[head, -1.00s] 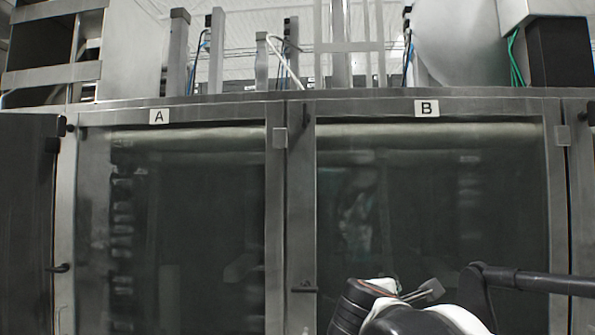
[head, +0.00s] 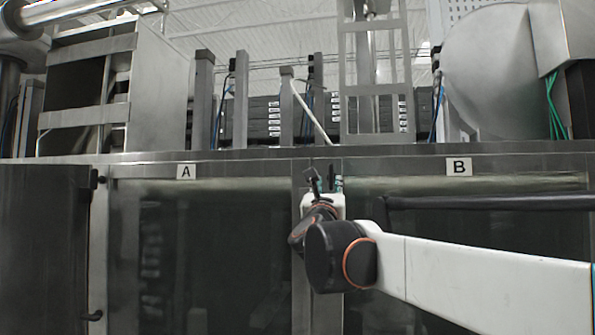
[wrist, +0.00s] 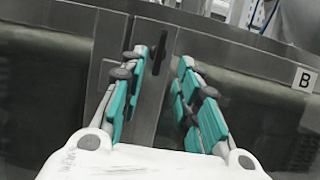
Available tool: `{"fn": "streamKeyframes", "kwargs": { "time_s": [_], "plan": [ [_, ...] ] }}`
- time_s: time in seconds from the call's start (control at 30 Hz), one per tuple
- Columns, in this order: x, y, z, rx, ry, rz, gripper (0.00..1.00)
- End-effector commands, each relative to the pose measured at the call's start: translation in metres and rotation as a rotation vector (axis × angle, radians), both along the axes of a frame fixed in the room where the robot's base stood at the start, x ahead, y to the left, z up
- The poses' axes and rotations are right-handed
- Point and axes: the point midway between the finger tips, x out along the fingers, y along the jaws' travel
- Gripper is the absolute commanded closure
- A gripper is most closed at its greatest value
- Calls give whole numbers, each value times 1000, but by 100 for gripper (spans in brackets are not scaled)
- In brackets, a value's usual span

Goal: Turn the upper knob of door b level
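The upper knob of door B (wrist: 160,53) is a dark, narrow handle on the frame strip left of the door's glass. It stands about upright, along the strip, not level. Door B (wrist: 265,110) has dark glass and a white B label. My gripper (wrist: 163,58) has teal-padded fingers, spread open with one on each side of the knob in the wrist view. I see no contact, and the remaining depth to the knob is hard to judge. In the head view my gripper (head: 325,184) is at the post between doors A and B, largely hiding the knob.
Door A (head: 215,250) is to the left, with a dark panel (head: 45,240) beyond it. A long horizontal black bar (head: 490,203) shows in front of door B. Posts, cables and a large round housing (head: 490,70) stand above the doors.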

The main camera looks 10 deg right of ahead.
Motion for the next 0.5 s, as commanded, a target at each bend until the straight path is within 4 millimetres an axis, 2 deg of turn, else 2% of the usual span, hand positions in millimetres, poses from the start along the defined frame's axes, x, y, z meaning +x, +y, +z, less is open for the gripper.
{"fn": "streamKeyframes", "kwargs": {
  "time_s": [0.3,0.5],
  "plan": [
    [56,-20,27,2,0,-1,70],
    [83,-28,38,3,0,-1,70]
  ]
}}
